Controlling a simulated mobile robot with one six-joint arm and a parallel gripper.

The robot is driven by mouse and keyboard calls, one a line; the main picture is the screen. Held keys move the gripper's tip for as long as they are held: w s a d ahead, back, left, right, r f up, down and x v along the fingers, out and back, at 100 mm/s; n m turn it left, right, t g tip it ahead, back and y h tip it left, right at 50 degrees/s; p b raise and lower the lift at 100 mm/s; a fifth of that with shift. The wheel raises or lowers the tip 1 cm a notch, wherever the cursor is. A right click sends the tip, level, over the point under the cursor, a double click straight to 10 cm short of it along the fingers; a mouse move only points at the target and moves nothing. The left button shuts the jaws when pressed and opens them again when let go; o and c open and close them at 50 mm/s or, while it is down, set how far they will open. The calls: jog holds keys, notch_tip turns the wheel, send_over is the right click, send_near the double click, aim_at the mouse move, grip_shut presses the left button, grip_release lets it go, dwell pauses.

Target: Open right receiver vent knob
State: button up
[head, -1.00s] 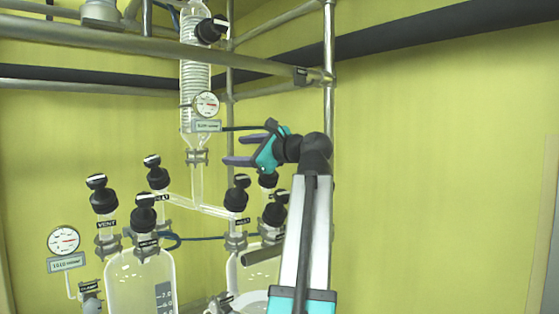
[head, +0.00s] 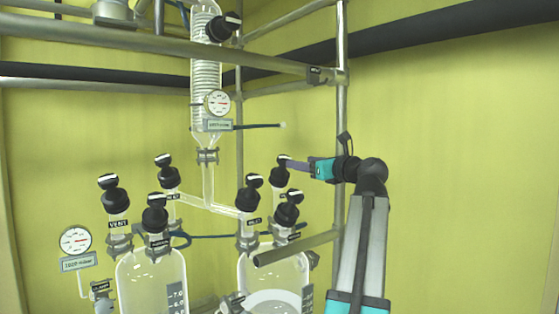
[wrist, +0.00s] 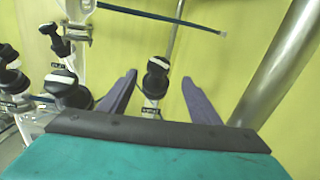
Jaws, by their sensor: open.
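The right receiver vent knob (head: 281,172) is a black knob with a white mark on top, at the back right of the right receiver (head: 250,268). In the wrist view the knob (wrist: 157,76) stands upright above a small label that is too blurred to read. My gripper (head: 288,163) comes in from the right at the knob's height. In the wrist view its purple fingers (wrist: 159,85) are spread, one on each side of the knob, with visible gaps. In the head view the fingers overlap the knob's right edge; contact cannot be told.
Other black knobs (head: 252,190) (head: 287,208) stand close by on the same receiver. A vertical metal post (wrist: 285,60) is right of my gripper. A thin rod (wrist: 150,15) crosses above the knob in the wrist view.

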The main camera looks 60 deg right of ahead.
aim_at(276, 169)
jog(key=shift+w, duration=0.35)
jog(key=p+x, duration=0.2)
jog(key=x, duration=1.1)
jog(key=shift+w+p, duration=0.15)
jog(key=shift+p, duration=0.2)
jog(key=c, duration=1.1)
jog(key=shift+o, duration=0.2)
jog(key=shift+n+y, duration=0.4)
jog(key=shift+n, duration=0.1)
jog(key=shift+w+n+t+y, duration=0.1)
jog(key=shift+n+t+y, duration=0.2)
jog(key=shift+n+y, duration=0.5)
jog(key=shift+a+n+y, duration=0.35)
jog(key=shift+n+y, duration=0.55)
